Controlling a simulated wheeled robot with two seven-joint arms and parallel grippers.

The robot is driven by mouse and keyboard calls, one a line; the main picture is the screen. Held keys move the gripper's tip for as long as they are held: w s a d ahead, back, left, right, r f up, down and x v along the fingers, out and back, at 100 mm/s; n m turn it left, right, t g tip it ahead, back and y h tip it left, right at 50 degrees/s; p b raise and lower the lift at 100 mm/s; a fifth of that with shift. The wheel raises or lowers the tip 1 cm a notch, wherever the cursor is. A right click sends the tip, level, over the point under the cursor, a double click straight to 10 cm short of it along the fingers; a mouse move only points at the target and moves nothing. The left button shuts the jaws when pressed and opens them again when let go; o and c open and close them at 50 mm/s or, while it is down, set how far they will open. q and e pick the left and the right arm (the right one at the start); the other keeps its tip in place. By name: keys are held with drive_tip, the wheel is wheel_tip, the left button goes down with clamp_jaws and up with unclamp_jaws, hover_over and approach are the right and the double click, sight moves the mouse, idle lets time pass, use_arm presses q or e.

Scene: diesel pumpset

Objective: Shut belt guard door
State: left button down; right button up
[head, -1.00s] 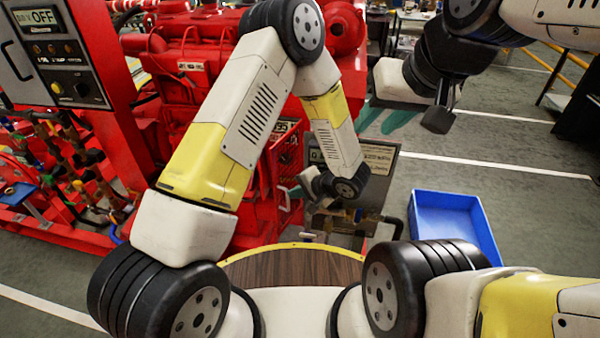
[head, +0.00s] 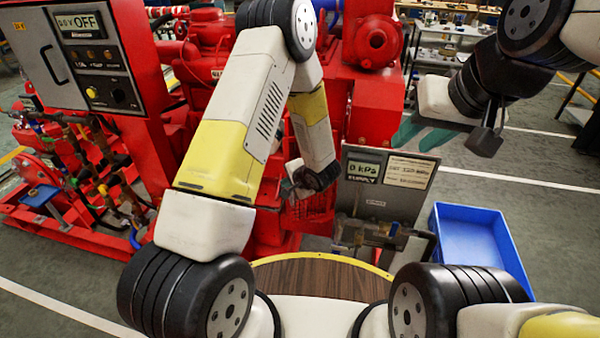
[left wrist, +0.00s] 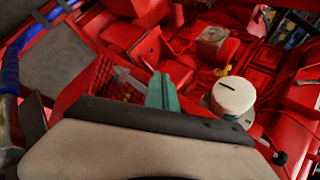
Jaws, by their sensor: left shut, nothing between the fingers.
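The belt guard appears as a red mesh panel (head: 308,212) low on the front of the red engine, partly hidden behind my left arm. Its mesh also shows in the left wrist view (left wrist: 116,82), left of my fingers. How far its door stands open I cannot tell. My left gripper (head: 289,188) is at the mesh in the head view; its teal fingers (left wrist: 163,92) are together and empty in the left wrist view. Contact with the guard is unclear. My right gripper (head: 424,134) is raised at the right, its teal fingers apart, with nothing visible between them.
A grey supply panel (head: 385,185) with a gauge and pipework stands just right of the guard. A blue bin (head: 475,245) lies on the floor at the right. A control box (head: 85,60) stands at the left. In the left wrist view, a white cap (left wrist: 233,95) is right of my fingers.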

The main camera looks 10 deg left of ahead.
use_arm(q)
drive_tip(key=shift+w+a, duration=0.35)
drive_tip(key=shift+w, duration=0.45)
drive_tip(key=shift+w+a, duration=0.4)
drive_tip(key=shift+w, duration=0.4)
drive_tip(key=shift+w+a, duration=0.35)
drive_tip(key=shift+w, duration=0.45)
